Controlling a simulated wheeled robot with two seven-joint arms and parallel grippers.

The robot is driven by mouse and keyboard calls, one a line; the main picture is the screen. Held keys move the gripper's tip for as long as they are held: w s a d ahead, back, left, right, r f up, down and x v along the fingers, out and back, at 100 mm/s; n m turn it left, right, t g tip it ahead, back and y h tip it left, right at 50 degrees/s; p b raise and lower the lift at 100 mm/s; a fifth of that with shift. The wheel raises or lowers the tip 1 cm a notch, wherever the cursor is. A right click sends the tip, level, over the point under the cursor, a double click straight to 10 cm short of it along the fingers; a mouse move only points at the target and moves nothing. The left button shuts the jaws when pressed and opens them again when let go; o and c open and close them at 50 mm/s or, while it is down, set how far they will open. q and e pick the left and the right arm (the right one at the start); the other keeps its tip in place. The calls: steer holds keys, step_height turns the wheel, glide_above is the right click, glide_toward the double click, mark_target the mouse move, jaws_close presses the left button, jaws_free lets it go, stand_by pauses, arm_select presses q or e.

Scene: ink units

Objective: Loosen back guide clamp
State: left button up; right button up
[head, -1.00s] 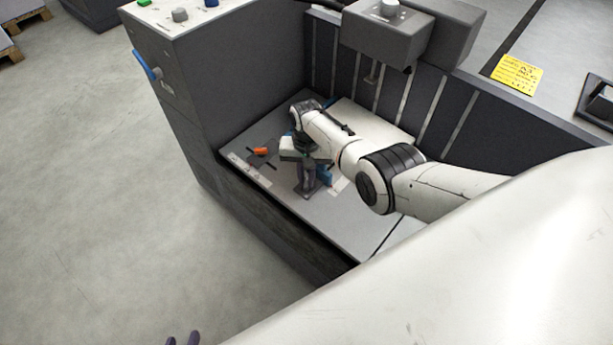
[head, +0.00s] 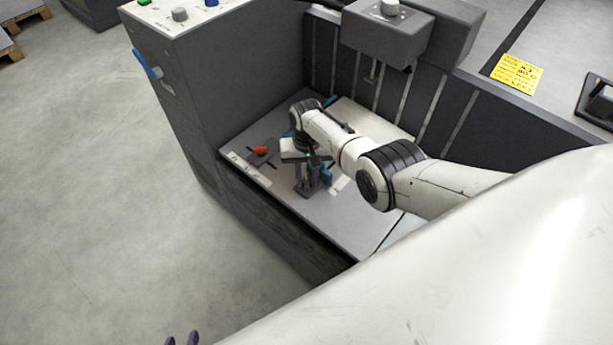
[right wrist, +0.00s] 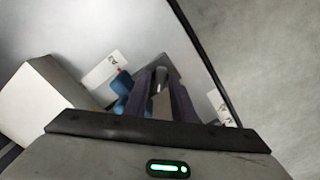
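My right gripper (head: 308,188) points down at the work plate, under the white right arm. In the right wrist view its two dark fingers (right wrist: 161,88) stand a narrow gap apart, with a grey metal part (right wrist: 160,78) between their tips. Whether they press on it cannot be told. A blue clamp part (head: 327,174) is right beside the fingers; it shows left of them in the right wrist view (right wrist: 122,92). An orange knob (head: 261,150) sits on a dark mount further left. Which one is the back guide clamp is unclear. My left gripper (head: 182,339) shows only two separated fingertips at the bottom edge.
The light work plate (head: 350,235) lies in a dark machine bay. A tall grey cabinet (head: 215,95) with a blue lever (head: 146,64) bounds it on the left. A grey box unit (head: 385,35) overhangs the back. A white label (right wrist: 104,70) lies by the blue part.

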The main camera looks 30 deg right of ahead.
mark_target(306, 181)
steer(key=shift+o, duration=0.4)
steer(key=shift+r, duration=0.1)
